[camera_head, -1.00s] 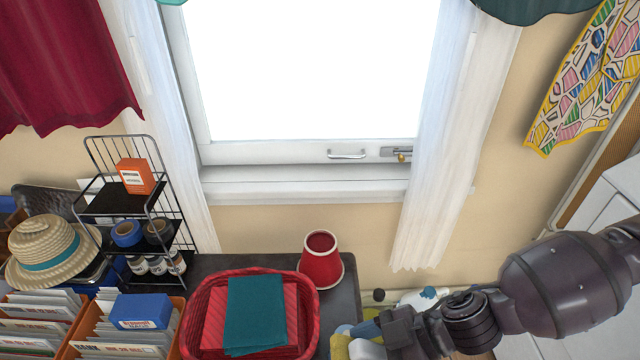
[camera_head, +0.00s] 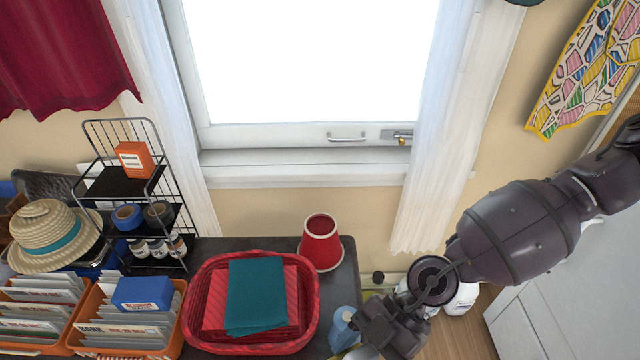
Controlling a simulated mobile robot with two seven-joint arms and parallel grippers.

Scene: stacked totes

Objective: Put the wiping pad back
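I cannot pick out the wiping pad with certainty. My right gripper (camera_head: 372,345) is at the bottom centre, just right of the dark table's front right part. Its fingertips are cut off or hidden at the lower edge, so I cannot tell whether it is open or holds anything. A pale yellowish edge (camera_head: 361,352) shows beside it, too little to identify. A blue block with a white label (camera_head: 143,293) lies on the files in an orange bin. My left gripper is not in view.
A red basket (camera_head: 312,325) with folded red and teal cloths stands on the dark table (camera_head: 347,275). A red cup-like pot (camera_head: 320,245) is behind it. A blue cylinder (camera_head: 342,328) and a white bottle (camera_head: 462,298) are near my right arm. A wire rack (camera_head: 168,205) stands left.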

